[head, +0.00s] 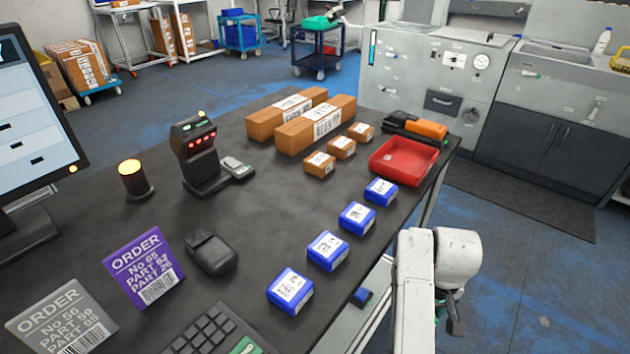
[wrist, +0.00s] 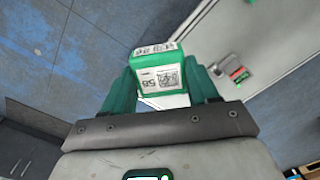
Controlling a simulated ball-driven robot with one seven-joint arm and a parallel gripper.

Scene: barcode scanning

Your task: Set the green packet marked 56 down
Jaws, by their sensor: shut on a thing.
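The green packet (wrist: 158,88) is in the wrist view, with a white printed label facing the camera. The label's number appears upside down and is too small to read surely. My gripper (wrist: 161,72) is shut on the packet, with one green finger on each side. Behind the packet are blue-grey floor and a pale flat surface (wrist: 210,45); whether it touches that surface cannot be told. In the head view my white arm reaches down past the table's right edge, and neither the gripper nor the held packet is clearly visible.
The dark table (head: 250,215) bears several blue packets (head: 327,250) along its right side, a red tray (head: 403,158), brown boxes (head: 315,122), a scanner (head: 197,155), a lamp (head: 134,180) and order cards (head: 143,265). The table's middle is clear. A blue item (head: 362,296) lies below the edge.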

